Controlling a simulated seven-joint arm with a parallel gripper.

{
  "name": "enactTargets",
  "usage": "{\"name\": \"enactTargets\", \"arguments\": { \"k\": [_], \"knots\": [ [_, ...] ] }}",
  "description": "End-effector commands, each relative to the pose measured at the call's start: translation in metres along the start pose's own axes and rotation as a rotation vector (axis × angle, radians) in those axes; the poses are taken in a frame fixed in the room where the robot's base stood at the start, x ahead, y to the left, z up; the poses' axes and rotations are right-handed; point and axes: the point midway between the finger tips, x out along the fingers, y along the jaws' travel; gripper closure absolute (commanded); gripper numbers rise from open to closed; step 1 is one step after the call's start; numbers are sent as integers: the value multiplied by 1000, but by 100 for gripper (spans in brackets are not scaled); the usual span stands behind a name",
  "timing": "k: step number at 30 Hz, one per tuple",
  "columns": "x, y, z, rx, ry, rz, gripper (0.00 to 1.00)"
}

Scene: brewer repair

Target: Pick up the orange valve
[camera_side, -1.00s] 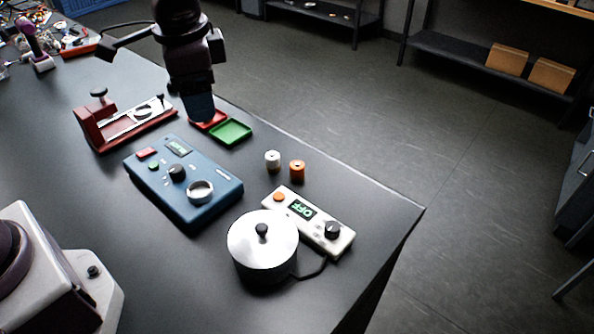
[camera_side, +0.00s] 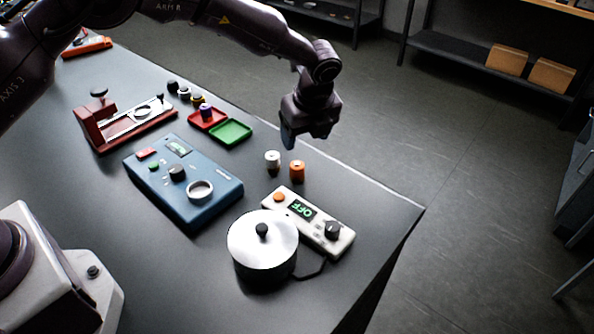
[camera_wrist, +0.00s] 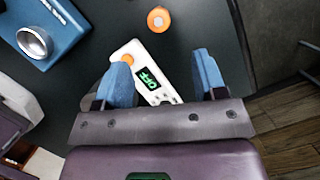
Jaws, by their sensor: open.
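The orange valve (camera_side: 297,170) stands upright on the dark table, beside a white valve (camera_side: 272,160) and behind the white control box. In the wrist view the orange valve (camera_wrist: 158,19) shows from above as an orange ring with a pale centre, ahead of the fingers. My gripper (camera_side: 289,136) hangs above the table, up and slightly left of the orange valve in the side view. In the wrist view my gripper (camera_wrist: 163,75) has its two blue fingers wide apart with nothing between them.
A white control box (camera_side: 308,222) reading OFF and a silver lidded pot (camera_side: 262,240) stand in front. A blue device (camera_side: 183,182) lies left. Green (camera_side: 231,132) and red (camera_side: 207,119) trays and a red fixture (camera_side: 125,122) are farther back. The table's right edge is close to the valves.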

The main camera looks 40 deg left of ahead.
Motion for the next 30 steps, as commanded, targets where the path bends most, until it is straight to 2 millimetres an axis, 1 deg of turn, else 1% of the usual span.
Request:
{"name": "enactTargets", "arguments": {
  "k": [1, 3, 6, 9, 14, 17, 21, 24, 30],
  "knots": [
    [12, 1, 0, -1, 0, 6, 35],
    [26, 1, 0, -2, 0, 6, 35],
    [44, 2, 0, -3, 0, 6, 35],
    [56, 1, 0, -4, 1, 3, 35],
    [66, 1, 0, -4, 1, 2, 35],
    [78, 2, 0, -4, 0, 4, 35],
    [100, 3, 0, -5, 1, 4, 35],
    [111, 2, 0, -6, 1, 2, 35],
    [116, 2, 0, -5, 1, 0, 35]
  ]
}}
